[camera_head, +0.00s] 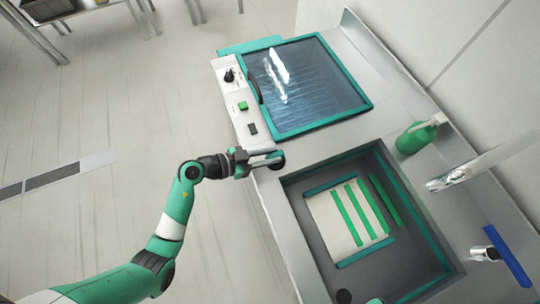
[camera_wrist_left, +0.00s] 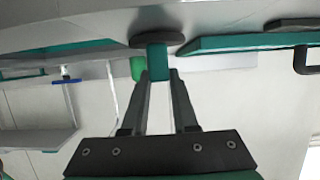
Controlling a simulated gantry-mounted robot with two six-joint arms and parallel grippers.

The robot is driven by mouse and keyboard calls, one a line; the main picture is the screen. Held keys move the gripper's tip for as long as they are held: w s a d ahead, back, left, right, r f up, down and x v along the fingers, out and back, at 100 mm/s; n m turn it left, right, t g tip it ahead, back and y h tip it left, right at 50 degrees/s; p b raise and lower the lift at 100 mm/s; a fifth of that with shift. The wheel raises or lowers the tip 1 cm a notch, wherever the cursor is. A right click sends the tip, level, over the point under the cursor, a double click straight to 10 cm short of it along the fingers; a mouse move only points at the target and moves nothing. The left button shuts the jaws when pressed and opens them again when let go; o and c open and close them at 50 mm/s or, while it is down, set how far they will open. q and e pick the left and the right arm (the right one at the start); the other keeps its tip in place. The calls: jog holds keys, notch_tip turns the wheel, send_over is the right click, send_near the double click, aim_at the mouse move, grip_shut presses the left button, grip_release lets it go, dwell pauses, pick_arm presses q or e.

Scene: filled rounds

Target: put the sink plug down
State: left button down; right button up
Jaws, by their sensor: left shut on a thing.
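My left gripper (camera_head: 270,158) is shut on the sink plug (camera_head: 277,160), a dark round disc with a teal grip. In the left wrist view the fingertips (camera_wrist_left: 158,75) pinch the teal stem, and the plug's dark disc (camera_wrist_left: 157,40) lies beyond them. The plug is at the front edge of the metal counter, between the control panel and the sink (camera_head: 300,190). I cannot tell whether it touches the counter.
A white board with green strips (camera_head: 330,222) lies in the sink, near a dark round spot (camera_head: 344,296). A glass-lidded unit (camera_head: 305,85) stands beyond. A green bottle (camera_head: 415,139), a metal spout (camera_head: 450,178) and a blue-handled tap (camera_head: 508,255) line the back.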

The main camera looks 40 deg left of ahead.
pick_arm(q)
jog(key=c, duration=0.7)
grip_release()
jog(key=shift+f, duration=0.15)
jog(key=shift+s+a+r, duration=0.1)
jog(key=shift+r, duration=0.2)
jog(key=p+v, duration=0.4)
jog(key=v, duration=0.7)
jog(key=shift+s+a, duration=0.15)
jog(key=shift+s, duration=0.15)
